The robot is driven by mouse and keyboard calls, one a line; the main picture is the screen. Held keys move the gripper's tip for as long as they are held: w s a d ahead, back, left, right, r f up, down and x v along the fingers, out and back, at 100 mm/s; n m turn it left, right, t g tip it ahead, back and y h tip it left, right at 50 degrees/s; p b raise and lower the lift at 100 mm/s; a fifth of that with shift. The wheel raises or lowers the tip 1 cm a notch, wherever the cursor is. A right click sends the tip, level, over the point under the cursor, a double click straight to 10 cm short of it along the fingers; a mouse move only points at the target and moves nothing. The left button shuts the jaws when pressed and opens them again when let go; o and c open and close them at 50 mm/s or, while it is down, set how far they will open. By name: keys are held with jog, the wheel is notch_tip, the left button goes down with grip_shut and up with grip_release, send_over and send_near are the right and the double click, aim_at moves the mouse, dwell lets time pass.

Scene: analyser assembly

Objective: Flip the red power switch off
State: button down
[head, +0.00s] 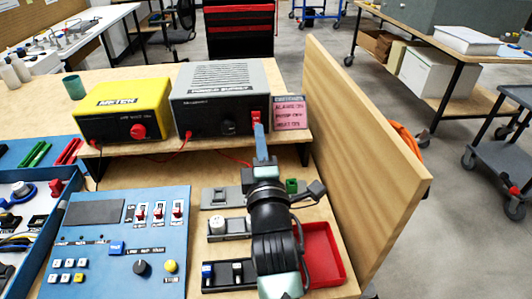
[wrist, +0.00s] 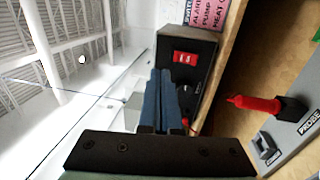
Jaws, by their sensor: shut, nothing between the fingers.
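The red power switch (wrist: 186,58) is on the dark front face of the grey power supply (head: 217,80), near its right end. In the head view the switch (head: 256,116) shows just above my fingertips. My gripper (head: 259,128) is shut and empty, its blue fingers pointing at the switch. In the wrist view the fingertips (wrist: 161,73) are below and left of the switch. I cannot tell whether they touch the panel. The switch's on or off position is not clear.
A pink label card (head: 290,113) stands right of the supply. A yellow meter (head: 122,110) is to its left, with red leads between. A tall wooden panel (head: 360,140) bounds the right side. A blue control panel (head: 120,240) and a red tray (head: 322,255) lie in front.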

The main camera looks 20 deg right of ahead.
jog(key=s+a+r, duration=0.1)
jog(key=s, duration=0.4)
jog(key=shift+s+a, duration=0.4)
jog(key=s+a+r+m+t+y, duration=0.25)
jog(key=s+a+r+m, duration=0.2)
jog(key=r, duration=0.75)
jog(key=s+a+r+m+t+y, duration=0.1)
jog(key=s+a+r+m+t, duration=0.35)
jog(key=r, duration=0.75)
jog(key=s+a+r+m+t+y, duration=0.1)
jog(key=s+a+r+m+y, duration=0.15)
jog(key=a+r+m, duration=0.6)
notch_tip(320, 180, up, 23)
jog(key=d+n+p, duration=0.1)
jog(key=n+p, duration=0.1)
jog(key=p, duration=1.8)
jog(key=shift+s+d+r+n+h, duration=0.2)
jog(key=shift+s+d+n+h, duration=0.1)
jog(key=shift+s+d+n, duration=0.1)
